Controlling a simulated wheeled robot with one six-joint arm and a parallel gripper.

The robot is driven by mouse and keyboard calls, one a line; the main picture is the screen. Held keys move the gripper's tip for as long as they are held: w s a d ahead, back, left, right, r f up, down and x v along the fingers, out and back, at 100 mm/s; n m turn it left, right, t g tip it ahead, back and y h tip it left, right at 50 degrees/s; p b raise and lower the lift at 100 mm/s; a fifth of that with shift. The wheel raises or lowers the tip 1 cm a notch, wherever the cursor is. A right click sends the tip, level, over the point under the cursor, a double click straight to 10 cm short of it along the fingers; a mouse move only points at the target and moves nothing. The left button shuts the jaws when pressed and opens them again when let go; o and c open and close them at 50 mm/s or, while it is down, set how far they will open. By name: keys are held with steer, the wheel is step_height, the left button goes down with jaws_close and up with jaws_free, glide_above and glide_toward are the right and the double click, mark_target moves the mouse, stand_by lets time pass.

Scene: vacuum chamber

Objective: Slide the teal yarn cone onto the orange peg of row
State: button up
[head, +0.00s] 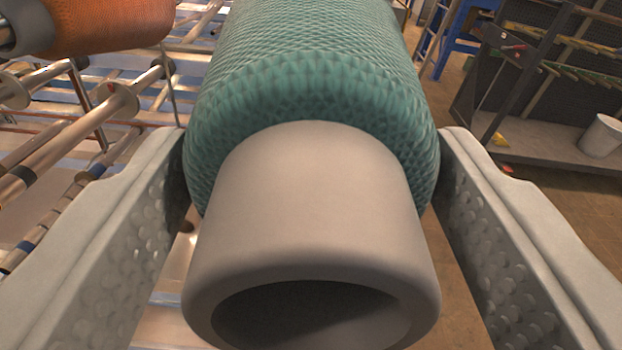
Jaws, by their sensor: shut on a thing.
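The teal yarn cone (318,45) fills the middle of the head view, its grey core tube (312,200) pointing towards me with the open end at the bottom. My gripper (312,150) is shut on the cone, one textured jaw on each side of it. The far end of the cone runs out of the top of the view. Several metal pegs (60,145) stick out from a rack at the left, and one bears a small red mark. I cannot tell which is the orange peg.
An orange yarn cone (115,24) on a grey core sits at the upper left. At the right are a dark rack (515,75), a low grey shelf with a white bucket (602,136), and a blue stand (460,35). Brown floor (545,215) lies open at the lower right.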

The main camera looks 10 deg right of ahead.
steer(key=shift+w+f, duration=0.2)
steer(key=shift+w, duration=2.3)
stand_by(0.6)
steer(key=shift+w+f, duration=0.15)
steer(key=shift+w, duration=1.05)
steer(key=shift+w+f, duration=0.1)
steer(key=shift+w, duration=1.25)
steer(key=shift+w+f, duration=0.2)
steer(key=shift+w, duration=2.7)
steer(key=o, duration=1.7)
steer(key=shift+f, duration=0.15)
